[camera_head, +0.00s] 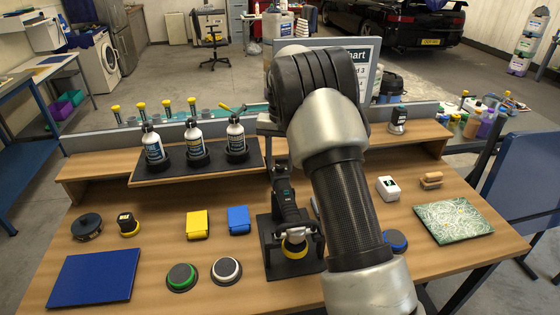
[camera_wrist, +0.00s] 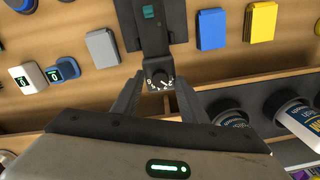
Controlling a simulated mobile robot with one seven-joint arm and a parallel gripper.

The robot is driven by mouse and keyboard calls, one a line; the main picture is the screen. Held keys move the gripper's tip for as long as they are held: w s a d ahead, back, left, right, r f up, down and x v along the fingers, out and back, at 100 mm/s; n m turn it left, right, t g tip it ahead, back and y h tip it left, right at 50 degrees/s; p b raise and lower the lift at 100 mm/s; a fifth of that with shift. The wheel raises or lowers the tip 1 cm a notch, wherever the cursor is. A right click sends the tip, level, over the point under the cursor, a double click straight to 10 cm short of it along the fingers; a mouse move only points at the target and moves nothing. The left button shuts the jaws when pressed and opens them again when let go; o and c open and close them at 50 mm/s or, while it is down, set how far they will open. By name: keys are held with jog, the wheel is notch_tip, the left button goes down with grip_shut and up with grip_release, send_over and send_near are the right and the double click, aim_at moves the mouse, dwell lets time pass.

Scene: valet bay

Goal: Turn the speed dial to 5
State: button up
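The polisher (camera_head: 287,205) stands upright in a dark stand, handle up, in the head view. In the wrist view its dark body (camera_wrist: 155,25) reaches down from the top edge. The small dark speed dial (camera_wrist: 159,78) with white marks sits at its near end. My gripper (camera_wrist: 158,84) is open, one finger on each side of the dial, with visible gaps. In the head view my arm hides the dial and most of my gripper.
Three bottles stand on a dark tray (camera_head: 142,177) on the raised shelf (camera_head: 90,168), left of my arm. A yellow box (camera_head: 198,224) and a blue box (camera_head: 239,220) lie left of the polisher. A white device (camera_head: 388,188) stands right of my arm. A sign stands behind my arm.

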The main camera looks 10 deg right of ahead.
grip_shut()
jog(key=m+p, duration=0.1)
jog(key=m, duration=0.2)
jog(key=shift+r+m+p, duration=0.15)
jog(key=shift+m+p, duration=0.15)
jog(key=shift+m, duration=0.1)
jog(key=m+p, duration=0.1)
jog(key=m, duration=0.4)
jog(key=shift+p, duration=0.3)
jog(key=m+p, duration=0.1)
jog(key=m, duration=0.4)
jog(key=shift+m+p, duration=0.5)
jog(key=shift+m, duration=1.4)
jog(key=shift+s, duration=0.1)
